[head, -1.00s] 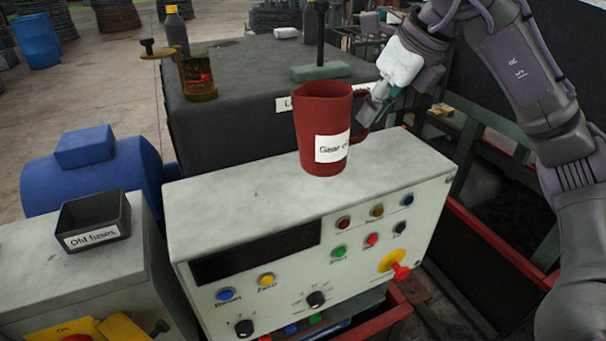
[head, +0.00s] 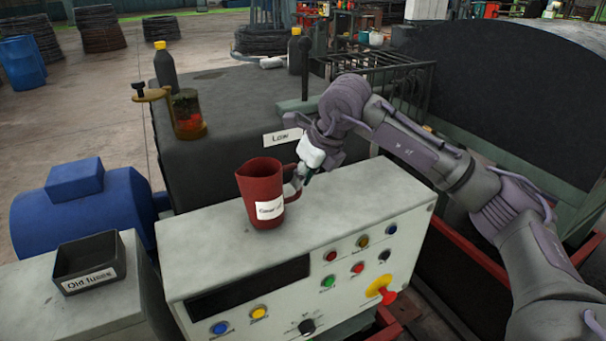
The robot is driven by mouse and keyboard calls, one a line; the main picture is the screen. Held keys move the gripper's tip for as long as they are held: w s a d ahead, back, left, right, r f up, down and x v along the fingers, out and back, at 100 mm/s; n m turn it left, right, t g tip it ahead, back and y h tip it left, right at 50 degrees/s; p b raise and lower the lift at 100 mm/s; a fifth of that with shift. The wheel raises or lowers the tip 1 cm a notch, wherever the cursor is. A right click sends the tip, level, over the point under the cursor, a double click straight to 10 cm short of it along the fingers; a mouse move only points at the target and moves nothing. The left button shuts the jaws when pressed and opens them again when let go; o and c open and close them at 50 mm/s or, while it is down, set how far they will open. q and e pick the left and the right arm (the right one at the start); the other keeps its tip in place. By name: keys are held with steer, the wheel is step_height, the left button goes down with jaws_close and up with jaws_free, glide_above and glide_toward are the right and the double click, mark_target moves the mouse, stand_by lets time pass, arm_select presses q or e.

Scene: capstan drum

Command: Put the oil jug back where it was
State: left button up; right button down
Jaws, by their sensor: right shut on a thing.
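The oil jug (head: 258,185) is dark red with a white label that seems to start with "Gear". It is upright at the top of the pale control box (head: 335,213), toward the back edge. I cannot tell whether its base touches the surface. My right gripper (head: 296,184) is shut on the jug's handle, on the jug's right side. The fingertips are partly hidden at the handle. My left gripper is not in view.
A black tray labelled "Old fuses" (head: 90,281) is on the lower left cabinet. Behind the control box is a dark housing (head: 225,115) carrying a sight glass (head: 188,122) and a yellow-capped bottle (head: 164,68). The control box top is otherwise clear.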

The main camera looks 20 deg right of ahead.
steer(key=shift+f, duration=0.25)
steer(key=shift+f, duration=0.15)
steer(key=c, duration=1.2)
jaws_free()
